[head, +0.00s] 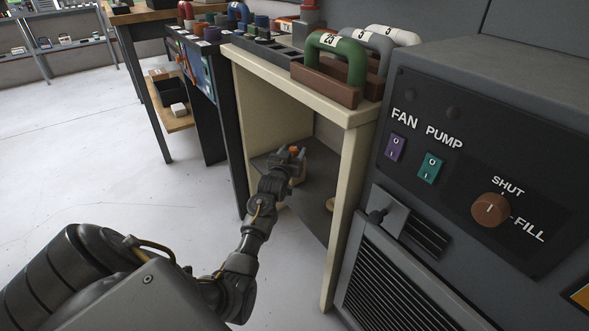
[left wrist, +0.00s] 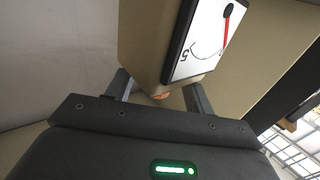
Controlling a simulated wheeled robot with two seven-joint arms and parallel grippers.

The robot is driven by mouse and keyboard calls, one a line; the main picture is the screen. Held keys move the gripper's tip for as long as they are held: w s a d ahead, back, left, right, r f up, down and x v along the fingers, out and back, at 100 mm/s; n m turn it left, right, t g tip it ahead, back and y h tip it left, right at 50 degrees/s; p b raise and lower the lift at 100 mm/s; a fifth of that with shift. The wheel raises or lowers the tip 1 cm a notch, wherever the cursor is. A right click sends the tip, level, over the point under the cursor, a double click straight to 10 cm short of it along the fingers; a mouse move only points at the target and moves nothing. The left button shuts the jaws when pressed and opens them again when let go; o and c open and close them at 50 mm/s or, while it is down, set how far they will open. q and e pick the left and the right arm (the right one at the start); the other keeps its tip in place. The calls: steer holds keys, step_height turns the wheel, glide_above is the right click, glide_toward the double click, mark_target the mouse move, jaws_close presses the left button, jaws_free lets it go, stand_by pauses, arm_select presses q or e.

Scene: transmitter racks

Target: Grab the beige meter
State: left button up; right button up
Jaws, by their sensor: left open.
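The beige meter (left wrist: 147,45) shows large in the left wrist view. It is a beige box with a white dial face, a red needle and a "5". My left gripper (left wrist: 158,88) is open, with one finger at each side of the meter's near end. I cannot tell whether the fingers touch it. In the head view my left gripper (head: 291,154) reaches into the open beige stand, above its dark shelf. My right gripper is not in view.
The beige stand's front leg (head: 343,215) rises close to the right of my left arm. A grey panel with switches (head: 470,150) stands further right. Coloured handles (head: 340,62) sit on the stand's top. The floor (head: 110,165) to the left is clear.

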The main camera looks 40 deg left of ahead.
arm_select(q)
jaws_close()
steer(key=shift+w+r, duration=0.1)
steer(key=shift+r, duration=0.05)
stand_by(0.4)
